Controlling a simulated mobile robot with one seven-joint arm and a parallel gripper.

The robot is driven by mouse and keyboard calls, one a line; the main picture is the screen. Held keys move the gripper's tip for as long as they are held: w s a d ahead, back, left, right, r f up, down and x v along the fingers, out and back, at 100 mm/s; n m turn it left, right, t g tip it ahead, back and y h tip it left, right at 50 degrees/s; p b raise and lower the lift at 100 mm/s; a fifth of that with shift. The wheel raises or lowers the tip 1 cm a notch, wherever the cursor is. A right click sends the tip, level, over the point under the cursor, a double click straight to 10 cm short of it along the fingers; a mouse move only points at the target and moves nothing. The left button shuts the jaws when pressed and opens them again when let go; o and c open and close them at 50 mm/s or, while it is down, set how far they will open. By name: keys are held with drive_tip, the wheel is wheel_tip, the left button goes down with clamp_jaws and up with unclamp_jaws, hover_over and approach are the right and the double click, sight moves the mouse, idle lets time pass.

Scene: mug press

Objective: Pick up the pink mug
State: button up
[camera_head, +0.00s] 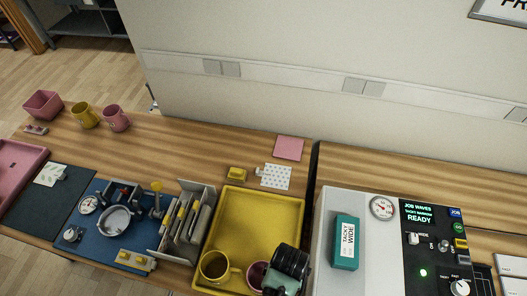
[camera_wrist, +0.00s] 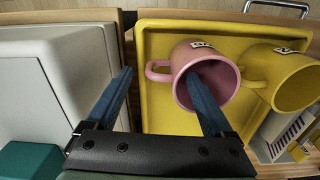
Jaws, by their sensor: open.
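A pink mug (camera_wrist: 207,58) stands in the yellow tray (camera_wrist: 160,118), its open mouth facing the wrist camera and its handle pointing left. In the head view the pink mug (camera_head: 256,274) is partly hidden behind my gripper. My gripper (camera_wrist: 161,74) is open. In the wrist view its right finger overlaps the mug's mouth and its left finger is outside, beyond the handle, near the tray's left edge. I cannot tell how deep the right finger is or whether it touches the mug. Another pink mug (camera_head: 116,118) stands far left on the table.
A yellow mug (camera_wrist: 293,82) stands close beside the pink mug's right side in the tray. A white machine (camera_head: 335,225) with a teal box (camera_head: 346,243) stands right of the tray. A grey rack (camera_head: 185,225) stands left of it.

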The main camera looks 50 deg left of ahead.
drive_tip(key=shift+f, duration=1.3)
clamp_jaws()
